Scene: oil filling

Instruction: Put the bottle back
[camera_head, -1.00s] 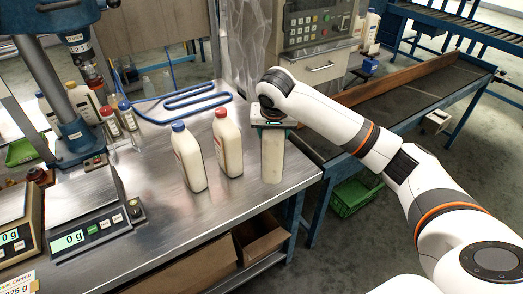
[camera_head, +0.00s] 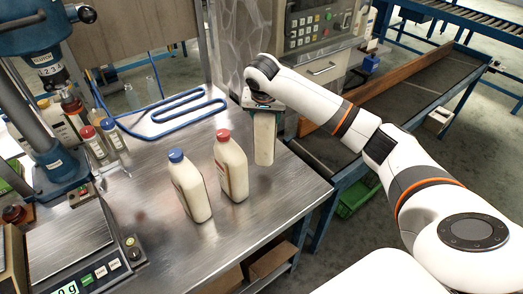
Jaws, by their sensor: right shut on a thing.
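A pale, upright bottle (camera_head: 265,141) is at the right part of the metal table (camera_head: 150,235). My right gripper (camera_head: 262,106) is over its top and shut on it; the gripper hides the cap. I cannot tell whether the bottle's base touches the table. A red-capped white bottle (camera_head: 231,168) stands upright just left of it. A blue-capped white bottle (camera_head: 190,188) stands upright further left and nearer to me. My left gripper is not in view.
A blue bent-tube rack (camera_head: 170,112) lies behind the bottles. Scales (camera_head: 75,245) and a blue press (camera_head: 50,130) stand at the left, beside small bottles (camera_head: 93,143). A control panel (camera_head: 322,30) is behind. A conveyor (camera_head: 400,95) runs at the right. The front table area is clear.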

